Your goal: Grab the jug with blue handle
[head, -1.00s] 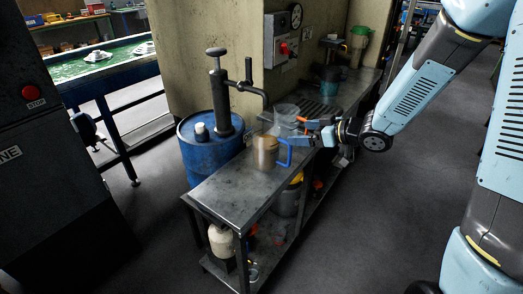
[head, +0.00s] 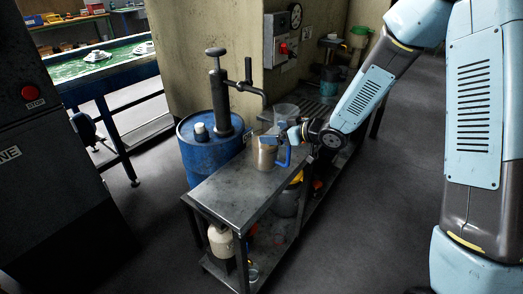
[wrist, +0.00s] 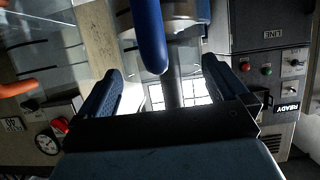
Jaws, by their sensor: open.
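The jug (head: 264,153) is a brownish metallic vessel with a blue handle (head: 285,155) on its right side, standing upright on the metal bench. My gripper (head: 276,139) is at the jug's handle side, partly overlapping it in the head view. In the wrist view, my gripper (wrist: 162,78) has its two fingers wide apart. The blue handle (wrist: 148,35) reaches down from the top edge, in line with the gap between the fingers. Part of the jug's shiny body (wrist: 185,14) shows behind it. Whether a finger touches the handle cannot be told.
A clear jug (head: 286,111) stands just behind on the bench (head: 222,197); an orange handle (wrist: 18,87) shows in the wrist view. A blue barrel (head: 205,158) with a hand pump (head: 217,95) stands left. The bench's near end is clear.

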